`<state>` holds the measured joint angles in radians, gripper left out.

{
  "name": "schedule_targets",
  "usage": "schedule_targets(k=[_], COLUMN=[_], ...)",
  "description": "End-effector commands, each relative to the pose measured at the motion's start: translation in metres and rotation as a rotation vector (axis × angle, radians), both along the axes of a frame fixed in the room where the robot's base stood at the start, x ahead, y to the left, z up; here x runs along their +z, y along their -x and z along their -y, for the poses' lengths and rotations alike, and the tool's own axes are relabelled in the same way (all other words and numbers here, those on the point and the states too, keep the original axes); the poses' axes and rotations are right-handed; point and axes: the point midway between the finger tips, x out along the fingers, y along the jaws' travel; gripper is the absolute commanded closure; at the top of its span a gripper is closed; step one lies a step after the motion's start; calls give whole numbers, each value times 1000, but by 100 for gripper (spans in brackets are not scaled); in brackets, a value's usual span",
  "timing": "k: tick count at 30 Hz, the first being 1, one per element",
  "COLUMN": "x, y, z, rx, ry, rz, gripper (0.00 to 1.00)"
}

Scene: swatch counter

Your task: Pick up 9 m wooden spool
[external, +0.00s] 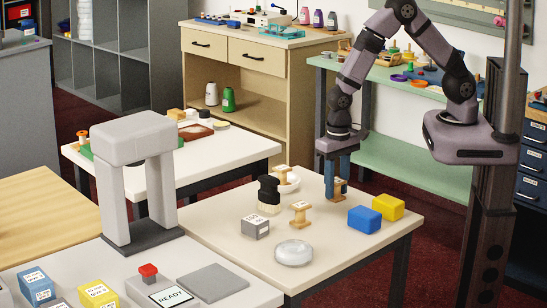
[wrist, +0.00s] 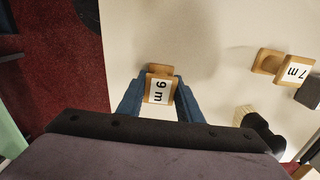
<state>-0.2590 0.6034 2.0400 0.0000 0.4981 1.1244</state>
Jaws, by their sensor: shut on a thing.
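The 9 m wooden spool (wrist: 160,85) is a light wood spool with a white label, seen between the two blue fingers in the wrist view. My gripper (wrist: 153,98) is shut on it, one finger on each side. In the external view my gripper (external: 337,187) points straight down at the far right part of the white table, and the spool (external: 342,188) shows partly behind the fingers. I cannot tell whether the spool's base touches the table.
A 7 m spool (wrist: 294,70) stands apart from my gripper. The white table (external: 345,251) also holds a black-topped item (external: 268,190), a grey cube (external: 256,227), a glass dish (external: 293,252), a blue block (external: 364,219) and a yellow block (external: 388,207).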

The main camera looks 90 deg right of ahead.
Motion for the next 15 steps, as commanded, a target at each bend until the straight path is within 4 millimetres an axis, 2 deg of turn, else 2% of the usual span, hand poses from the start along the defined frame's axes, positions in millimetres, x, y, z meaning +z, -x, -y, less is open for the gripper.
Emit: schedule_targets(k=[8, 15], x=[10, 42], y=[-1, -2], z=[0, 0], rx=[0, 0], ry=[-1, -2], rz=[3, 7], gripper=[90, 90])
